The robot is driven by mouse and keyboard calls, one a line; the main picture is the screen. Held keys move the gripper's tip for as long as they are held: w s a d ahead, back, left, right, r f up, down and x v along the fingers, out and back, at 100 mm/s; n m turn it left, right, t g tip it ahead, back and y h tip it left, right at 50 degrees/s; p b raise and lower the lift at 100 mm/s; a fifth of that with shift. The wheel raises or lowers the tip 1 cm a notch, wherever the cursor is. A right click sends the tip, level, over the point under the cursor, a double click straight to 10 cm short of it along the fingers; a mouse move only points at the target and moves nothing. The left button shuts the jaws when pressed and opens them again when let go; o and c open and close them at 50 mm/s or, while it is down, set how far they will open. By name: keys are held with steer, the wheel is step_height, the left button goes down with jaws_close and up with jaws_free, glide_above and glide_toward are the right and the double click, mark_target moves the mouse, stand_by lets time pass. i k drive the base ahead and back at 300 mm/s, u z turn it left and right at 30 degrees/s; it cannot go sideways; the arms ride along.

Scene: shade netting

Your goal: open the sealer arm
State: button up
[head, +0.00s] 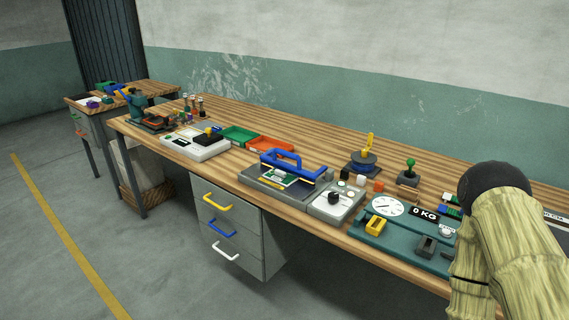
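The device that looks like the sealer stands near the front edge of the long wooden bench, at the middle of the head view. It has a flat grey base (257,186) and a blue sealer arm (301,172) with a raised blue handle (281,154). The arm lies low along the base; I cannot tell whether it touches it. A small green and white piece (281,177) and a yellow strip (271,183) show in front of the arm. My own arm, in a yellowish sleeve, fills the right edge. My gripper is not in view.
A grey box with a black knob (334,198) stands right of the sealer. Further right is a teal scale panel (399,237). Left are green (239,135) and red (270,144) trays and a white device (195,147). A drawer unit (228,232) stands below; floor in front is clear.

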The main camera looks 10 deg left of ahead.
mark_target(265, 158)
steer(key=z, duration=0.1)
steer(key=k, duration=0.15)
steer(key=u, duration=1)
steer(key=i, duration=0.6)
steer(key=z, duration=0.3)
